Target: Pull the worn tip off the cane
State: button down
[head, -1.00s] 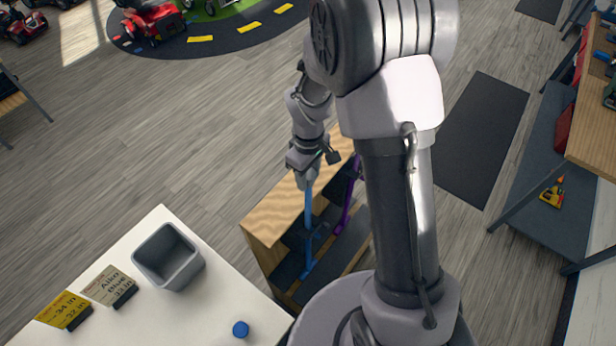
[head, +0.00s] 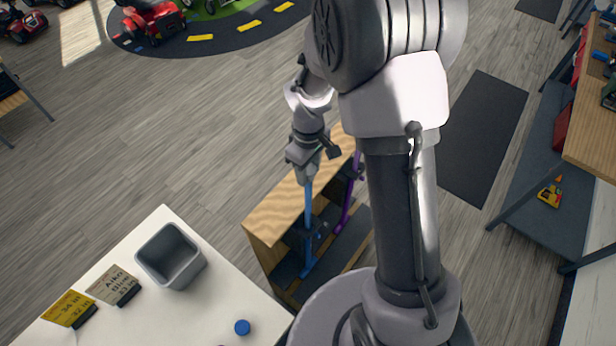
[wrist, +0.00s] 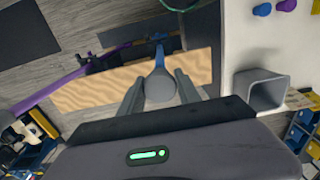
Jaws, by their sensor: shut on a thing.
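The blue cane (head: 308,207) stands in the wooden rack, its upper end rising to my gripper (head: 305,172). In the wrist view, my gripper (wrist: 159,78) is shut on a grey rounded tip (wrist: 159,90) between its two fingers. The blue shaft (wrist: 159,56) runs away just beyond the tip and looks in line with it. I cannot tell whether tip and shaft still touch. In the head view, my gripper hides the tip.
The wooden rack (head: 267,217) also holds a purple cane (head: 347,205) close by on the right. A white table (head: 205,318) carries a grey bin (head: 152,262), a blue round piece (head: 242,328) and two label cards. Open floor lies to the left.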

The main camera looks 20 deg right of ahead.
aim_at(308, 169)
jog(key=shift+r+p, duration=0.95)
jog(key=shift+r, duration=0.55)
jog(key=shift+r+p, duration=1.8)
jog(key=shift+r, duration=0.75)
jog(key=shift+f, duration=0.1)
